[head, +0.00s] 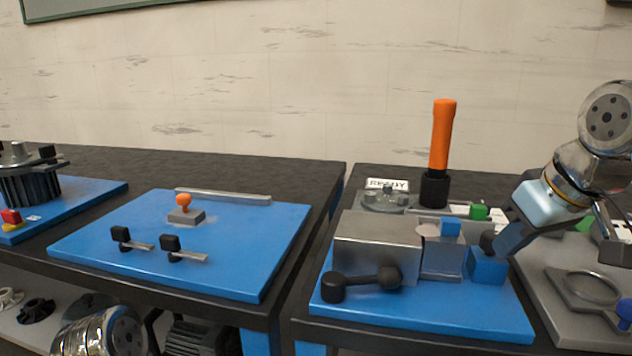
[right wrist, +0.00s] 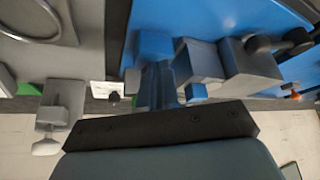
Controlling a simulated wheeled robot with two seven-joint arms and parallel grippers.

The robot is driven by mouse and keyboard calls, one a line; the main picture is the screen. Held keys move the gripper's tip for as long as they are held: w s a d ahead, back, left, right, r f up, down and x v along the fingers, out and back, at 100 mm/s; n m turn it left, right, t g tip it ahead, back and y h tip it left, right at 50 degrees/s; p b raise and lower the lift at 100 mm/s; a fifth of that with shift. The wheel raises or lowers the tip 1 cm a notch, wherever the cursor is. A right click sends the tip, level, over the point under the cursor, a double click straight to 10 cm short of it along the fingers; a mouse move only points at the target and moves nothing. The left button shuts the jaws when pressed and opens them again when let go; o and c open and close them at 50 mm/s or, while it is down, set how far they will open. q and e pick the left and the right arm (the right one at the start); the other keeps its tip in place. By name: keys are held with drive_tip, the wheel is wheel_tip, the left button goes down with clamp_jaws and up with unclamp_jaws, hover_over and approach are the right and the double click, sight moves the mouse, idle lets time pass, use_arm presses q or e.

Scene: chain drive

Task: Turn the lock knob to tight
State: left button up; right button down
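A small black knob (head: 488,241) sits on top of a blue block (head: 486,266) at the right of the blue fixture board (head: 430,318). I take it to be the lock knob; no tight marking is readable. My right gripper (head: 500,243) comes in from the right, its fingers at the knob. In the right wrist view the narrow fingers (right wrist: 160,85) reach the blue block (right wrist: 156,44) and hide the knob. They look close together, but whether they grip it is unclear. My left gripper is out of view; only part of my left arm shows at the bottom left.
Left of the blue block are a grey metal housing (head: 376,245) and a black crank handle (head: 361,281). Behind stands a tall orange handle (head: 441,140) near a READY sign (head: 388,185). Another blue board (head: 215,270) lies on the left table. A grey plate (head: 560,310) is at right.

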idle(0.5)
drive_tip(key=shift+s+a, duration=0.1)
drive_tip(key=shift+s, duration=0.2)
wheel_tip(320, 180, up, 6)
drive_tip(key=shift+p, duration=0.45)
